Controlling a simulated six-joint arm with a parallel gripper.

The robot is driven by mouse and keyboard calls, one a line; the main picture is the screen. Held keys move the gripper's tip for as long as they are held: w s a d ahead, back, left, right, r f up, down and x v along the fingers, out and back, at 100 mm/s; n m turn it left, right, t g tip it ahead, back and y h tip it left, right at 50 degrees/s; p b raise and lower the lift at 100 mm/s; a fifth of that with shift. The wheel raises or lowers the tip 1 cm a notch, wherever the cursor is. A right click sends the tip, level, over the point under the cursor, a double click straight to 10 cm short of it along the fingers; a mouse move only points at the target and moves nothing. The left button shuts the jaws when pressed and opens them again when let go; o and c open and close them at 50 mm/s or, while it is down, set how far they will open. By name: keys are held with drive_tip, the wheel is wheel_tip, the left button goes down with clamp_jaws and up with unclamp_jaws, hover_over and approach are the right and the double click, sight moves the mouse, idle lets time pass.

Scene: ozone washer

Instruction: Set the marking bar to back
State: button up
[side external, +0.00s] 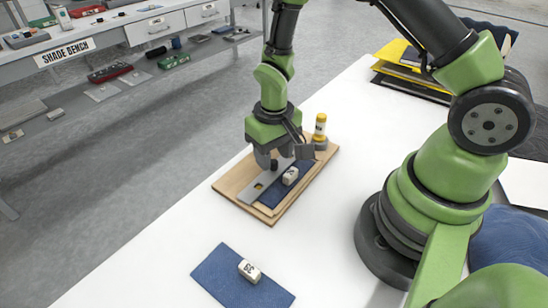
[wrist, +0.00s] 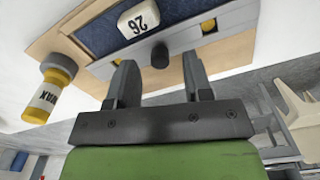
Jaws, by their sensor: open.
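The marking bar is a flat grey metal bar (side external: 267,180) with yellow spots, lying on a wooden board (side external: 230,186). It also shows in the wrist view (wrist: 190,41), where a dark knob (wrist: 160,55) stands on it. A blue cloth (side external: 303,167) lies beside the bar under a white block (side external: 290,176), marked 26 in the wrist view. My gripper (wrist: 158,64) is open and empty at the bar. In the wrist view the knob lies in line with the gap between the fingertips; I cannot tell whether they straddle it. In the side view my gripper hides part of the bar.
A yellow-capped wax bottle (wrist: 48,95) stands at the board's far end. A second blue cloth (side external: 222,272) with a white numbered block (side external: 249,271) lies on the white table nearer the camera. Folded yellow and dark material (side external: 405,65) is at the back. White tabletop between is clear.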

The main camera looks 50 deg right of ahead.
drive_tip(key=shift+f, duration=0.85)
clamp_jaws()
drive_tip(key=shift+w, duration=2.75)
unclamp_jaws()
drive_tip(key=shift+r, duration=0.15)
wheel_tip(320, 180, up, 10)
